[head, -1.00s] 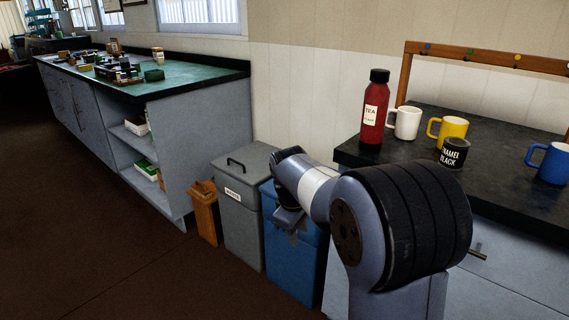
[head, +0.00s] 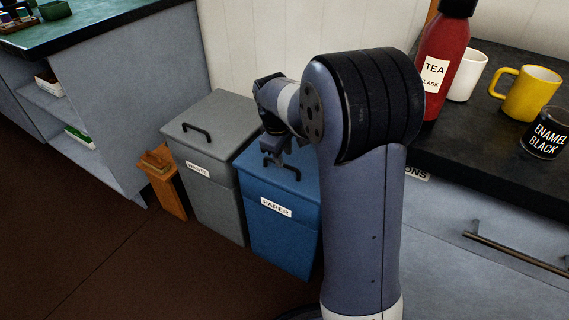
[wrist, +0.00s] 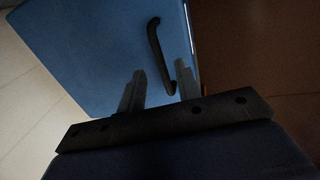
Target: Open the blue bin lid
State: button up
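The blue bin (head: 279,232), labelled PAPER, stands on the floor with its lid (head: 300,181) closed. A dark handle (head: 283,167) is on top of the lid, and part of it is hidden behind my gripper. My gripper (head: 277,160) is just above the lid by the handle. In the wrist view the blue lid (wrist: 95,45) fills the upper left. The handle (wrist: 157,50) runs down toward my gripper (wrist: 158,78). The two fingers are apart, with the handle's near end between or just beyond their tips. I cannot tell whether they touch it.
On the right is a dark counter (head: 450,165) with a red tea flask (head: 440,70), mugs and a black tin. Open floor lies at front left.

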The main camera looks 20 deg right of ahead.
jog(key=shift+w+d+f+b, duration=0.1)
jog(key=shift+w+f+b, duration=0.1)
jog(key=shift+f, duration=0.6)
jog(key=shift+w+d+f+b, duration=0.1)
jog(key=shift+f+b, duration=0.05)
jog(key=shift+f, duration=0.6)
grip_shut()
